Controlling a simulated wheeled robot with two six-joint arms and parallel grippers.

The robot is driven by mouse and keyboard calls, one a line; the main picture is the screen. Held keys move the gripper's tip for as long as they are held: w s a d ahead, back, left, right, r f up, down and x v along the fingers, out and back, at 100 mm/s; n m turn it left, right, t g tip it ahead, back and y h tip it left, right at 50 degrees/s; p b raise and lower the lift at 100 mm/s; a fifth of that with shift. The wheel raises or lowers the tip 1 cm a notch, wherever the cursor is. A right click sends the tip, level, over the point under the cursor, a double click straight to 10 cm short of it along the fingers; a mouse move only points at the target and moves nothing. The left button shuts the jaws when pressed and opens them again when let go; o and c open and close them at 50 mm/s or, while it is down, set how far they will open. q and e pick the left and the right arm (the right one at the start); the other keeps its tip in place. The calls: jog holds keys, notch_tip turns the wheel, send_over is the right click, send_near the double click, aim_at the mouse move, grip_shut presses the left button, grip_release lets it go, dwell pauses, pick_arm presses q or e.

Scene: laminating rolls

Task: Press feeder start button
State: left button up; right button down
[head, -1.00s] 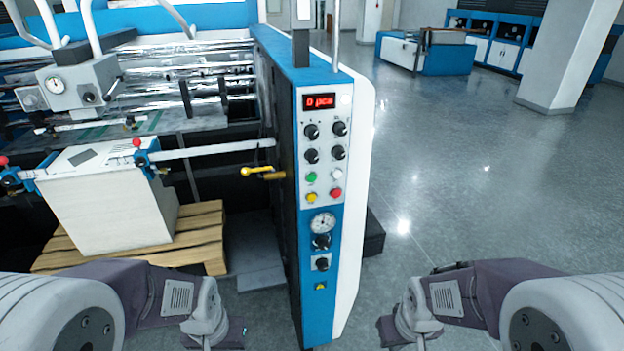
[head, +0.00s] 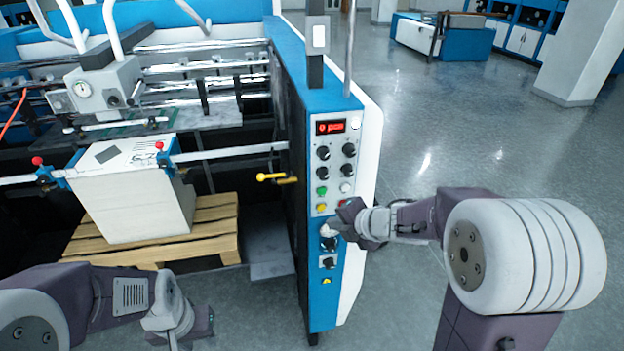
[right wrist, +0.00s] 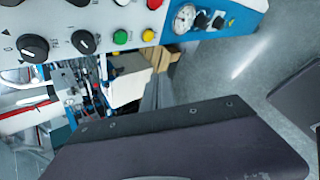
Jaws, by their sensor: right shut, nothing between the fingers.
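The feeder's control panel (head: 335,170) faces me on the blue and white post, with a red-lit display (head: 331,127) reading 0 pcs. Below the knobs are a green button (head: 322,190), a white one (head: 346,187), a yellow one (head: 321,207) and a red one. In the right wrist view the green button (right wrist: 120,37) is clear of the dark gripper body (right wrist: 180,140); contact is not visible. My left gripper (head: 205,320) hangs low left; its jaw state is unclear.
A paper stack (head: 135,205) stands on a wooden pallet (head: 215,235) left of the post. A yellow-handled lever (head: 272,177) juts out near the post's left side. Open grey floor (head: 450,130) lies to the right.

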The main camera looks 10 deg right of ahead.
aim_at(322, 191)
jog(key=shift+d, duration=0.3)
jog(key=shift+w+a+p, duration=0.15)
jog(key=shift+w+p, duration=0.45)
jog(key=shift+w, duration=1.6)
jog(key=shift+w+a+p, duration=0.1)
jog(key=shift+w+p, duration=0.5)
jog(key=shift+w, duration=1.6)
jog(key=shift+w+p, duration=0.3)
jog(key=shift+w, duration=0.15)
